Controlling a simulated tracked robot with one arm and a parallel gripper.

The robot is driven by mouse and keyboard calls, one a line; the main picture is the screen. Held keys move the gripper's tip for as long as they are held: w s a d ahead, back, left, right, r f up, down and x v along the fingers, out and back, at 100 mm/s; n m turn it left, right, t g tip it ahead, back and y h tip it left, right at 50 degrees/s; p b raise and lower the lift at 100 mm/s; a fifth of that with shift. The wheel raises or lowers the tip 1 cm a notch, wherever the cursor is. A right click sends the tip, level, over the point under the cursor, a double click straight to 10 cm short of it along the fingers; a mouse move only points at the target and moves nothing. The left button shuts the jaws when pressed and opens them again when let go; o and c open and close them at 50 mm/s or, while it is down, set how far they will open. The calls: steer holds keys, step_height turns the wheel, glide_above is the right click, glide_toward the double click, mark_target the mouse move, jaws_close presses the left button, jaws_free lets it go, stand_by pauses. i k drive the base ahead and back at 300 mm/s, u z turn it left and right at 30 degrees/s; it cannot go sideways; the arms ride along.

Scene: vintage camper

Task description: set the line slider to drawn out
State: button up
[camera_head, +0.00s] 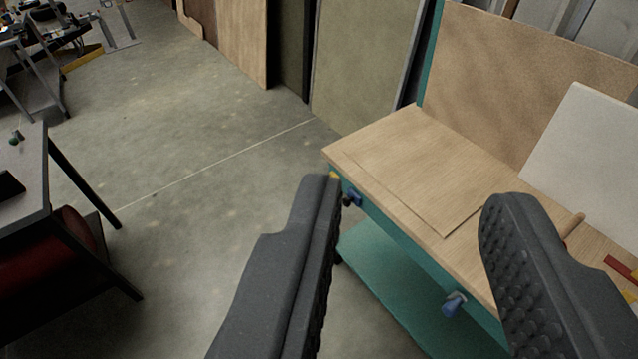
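My gripper (410,195) is open and empty, its two dark ribbed fingers wide apart over the front of a workbench. The wooden top (412,155) shows between the fingers. Two blue knobs sit on the teal front edge below the top. The far knob (353,195) is just right of the left fingertip in the picture, and the near knob (453,304) is lower, left of the right finger. I cannot tell which part is the line slider or how it is set. The right finger hides part of the bench.
A teal lower shelf (385,275) lies under the bench top. A white board (590,150) leans at the back right, near a small wooden peg (573,226). A dark table (25,185) stands at left. The concrete floor (190,130) between is largely clear.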

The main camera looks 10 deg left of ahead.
mark_target(353, 197)
steer(key=z, duration=0.2)
steer(key=i, duration=1.15)
steer(key=z, duration=0.55)
